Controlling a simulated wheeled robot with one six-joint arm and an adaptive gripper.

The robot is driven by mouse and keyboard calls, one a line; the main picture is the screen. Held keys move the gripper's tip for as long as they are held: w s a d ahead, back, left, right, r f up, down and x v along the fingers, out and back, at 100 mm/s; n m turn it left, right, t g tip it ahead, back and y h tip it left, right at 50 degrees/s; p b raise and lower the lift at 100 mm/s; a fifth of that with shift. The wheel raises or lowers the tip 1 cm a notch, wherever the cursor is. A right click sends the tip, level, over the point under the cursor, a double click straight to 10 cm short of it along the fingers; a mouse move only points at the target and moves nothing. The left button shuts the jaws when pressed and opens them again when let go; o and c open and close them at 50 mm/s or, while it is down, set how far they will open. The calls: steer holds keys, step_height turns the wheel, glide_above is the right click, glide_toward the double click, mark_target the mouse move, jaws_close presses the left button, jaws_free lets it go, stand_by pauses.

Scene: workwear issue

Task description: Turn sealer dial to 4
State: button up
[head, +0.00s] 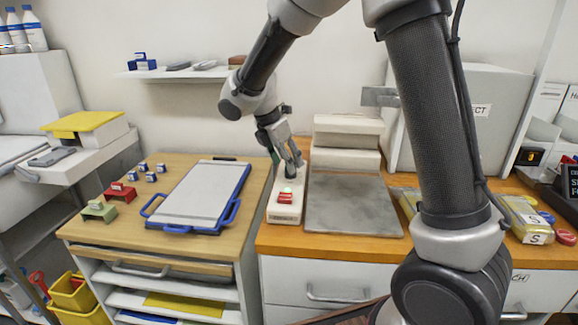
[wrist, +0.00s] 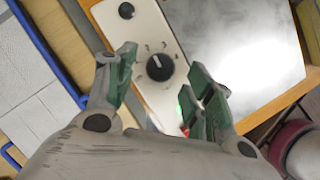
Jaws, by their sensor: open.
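The sealer's narrow cream control panel (head: 284,213) stands on the orange-brown counter beside a grey metal plate (head: 350,207). In the wrist view the black round dial (wrist: 160,68) sits on the panel with small numbers around its upper side. Its white pointer mark tilts up and slightly left, seemingly near the 2; the digits are small. My gripper (head: 291,170) is over the panel, pointing down. In the wrist view my gripper (wrist: 160,88) is open, its green-padded fingers on either side of the dial with gaps, holding nothing. The head view hides the dial behind my gripper.
A second black knob (wrist: 126,10) is farther up. A blue-framed board (head: 198,195) lies on the left table. Cream blocks (head: 346,143) stand behind the plate; yellow packs (head: 528,218) lie right.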

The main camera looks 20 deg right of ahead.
steer(key=shift+x, duration=1.35)
steer(key=c, duration=1)
